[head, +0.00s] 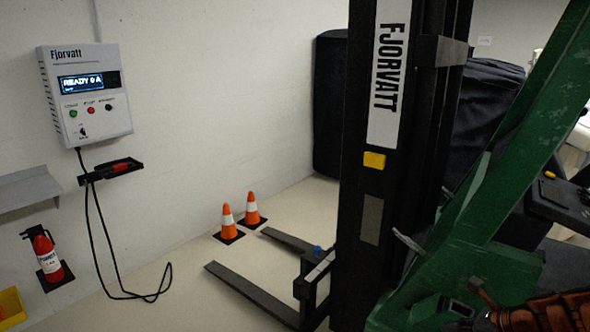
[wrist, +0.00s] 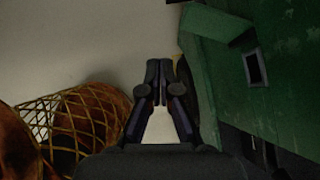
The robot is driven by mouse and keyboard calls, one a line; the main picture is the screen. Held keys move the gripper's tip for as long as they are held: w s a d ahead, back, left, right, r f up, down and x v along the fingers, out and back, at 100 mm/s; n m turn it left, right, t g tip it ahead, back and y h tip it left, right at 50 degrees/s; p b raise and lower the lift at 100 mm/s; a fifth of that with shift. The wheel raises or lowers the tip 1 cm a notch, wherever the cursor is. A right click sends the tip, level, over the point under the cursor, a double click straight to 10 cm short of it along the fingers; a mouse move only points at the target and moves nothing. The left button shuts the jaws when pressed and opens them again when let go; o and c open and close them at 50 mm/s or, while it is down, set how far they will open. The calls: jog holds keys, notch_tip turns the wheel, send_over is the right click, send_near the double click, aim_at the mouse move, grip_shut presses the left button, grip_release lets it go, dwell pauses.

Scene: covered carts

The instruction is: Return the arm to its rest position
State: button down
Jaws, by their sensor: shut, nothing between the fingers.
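My gripper (wrist: 161,82) shows in the middle of the wrist view, with its dark fingers drawn together and nothing held between them. A pale surface lies beyond the fingertips. A green machine body (wrist: 215,55) stands close on the right of the fingers. A yellow net over rounded brown things (wrist: 75,125) is on the left. Whether the gripper touches either cannot be told. I cannot make out my gripper in the head view.
A forklift's black mast (head: 395,210) and green frame (head: 490,210) fill the right of the head view. Its forks (head: 250,295) reach left over the floor, near two orange cones (head: 228,222). A charger (head: 85,95) with a hanging cable and an extinguisher (head: 47,255) are at left.

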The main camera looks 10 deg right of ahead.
jog(key=s+a+r+n+g, duration=0.2)
jog(key=s+a+n+g, duration=0.1)
jog(key=a+n, duration=0.55)
jog(key=s+a+r+n+g, duration=0.2)
jog(key=s+a+n+g, duration=0.3)
jog(key=a, duration=0.6)
jog(key=s+a+r+n+h, duration=0.1)
jog(key=s+n+h, duration=0.1)
jog(key=s+n, duration=0.5)
jog(key=s+a+r+n+g+h, duration=0.1)
jog(key=s+a+n+h, duration=0.1)
jog(key=s+n, duration=0.5)
jog(key=shift+s+r+n, duration=0.2)
jog(key=shift+s+n, duration=0.2)
jog(key=shift+n, duration=0.25)
jog(key=shift+a, duration=0.15)
